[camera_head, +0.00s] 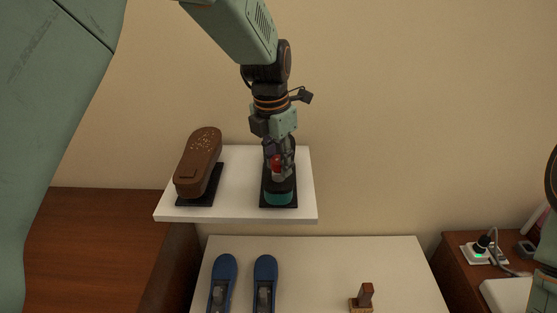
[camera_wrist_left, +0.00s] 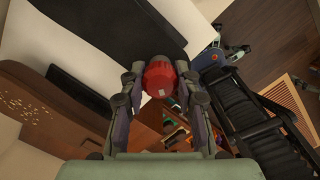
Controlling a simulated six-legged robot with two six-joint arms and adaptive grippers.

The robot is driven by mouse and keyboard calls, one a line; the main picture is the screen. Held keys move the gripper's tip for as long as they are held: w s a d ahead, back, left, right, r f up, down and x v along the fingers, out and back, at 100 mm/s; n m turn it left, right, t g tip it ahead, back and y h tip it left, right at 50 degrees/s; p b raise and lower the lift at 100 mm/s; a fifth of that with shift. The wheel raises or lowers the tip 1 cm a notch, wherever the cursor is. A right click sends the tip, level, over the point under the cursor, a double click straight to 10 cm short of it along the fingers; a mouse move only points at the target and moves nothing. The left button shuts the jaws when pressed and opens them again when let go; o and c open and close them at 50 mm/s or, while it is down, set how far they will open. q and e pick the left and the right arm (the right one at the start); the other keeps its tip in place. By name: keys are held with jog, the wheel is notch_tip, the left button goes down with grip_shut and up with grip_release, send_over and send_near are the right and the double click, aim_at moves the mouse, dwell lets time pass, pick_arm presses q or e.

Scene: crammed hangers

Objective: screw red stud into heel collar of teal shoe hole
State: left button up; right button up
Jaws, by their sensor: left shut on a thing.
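The red stud (camera_head: 277,161) is between the fingers of my left gripper (camera_head: 279,157). The left wrist view shows the red stud (camera_wrist_left: 159,78) with one finger against each side. The gripper is shut on it. The teal shoe (camera_head: 279,198) sits on a black stand on the shelf, right below the gripper. Its teal near end shows, while the gripper and stud cover much of the rest. The heel collar hole is hidden, so I cannot tell whether the stud touches it. My right gripper is not in view.
A brown shoe (camera_head: 200,160) stands tilted on a black stand at the left of the white shelf (camera_head: 236,185). Below, a white table (camera_head: 322,262) bears two blue shoe-shaped objects (camera_head: 223,275) and a small brown block (camera_head: 364,296). A socket with cables (camera_head: 480,250) is at right.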

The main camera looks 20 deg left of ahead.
pick_arm(q)
jog(key=m, duration=0.6)
jog(key=shift+g+h, duration=0.3)
jog(key=m, duration=0.5)
jog(key=shift+m+g, duration=0.3)
jog(key=o, duration=0.6)
jog(key=shift+o, duration=0.2)
jog(key=n, duration=0.6)
jog(key=shift+t, duration=0.4)
jog(key=n, duration=0.6)
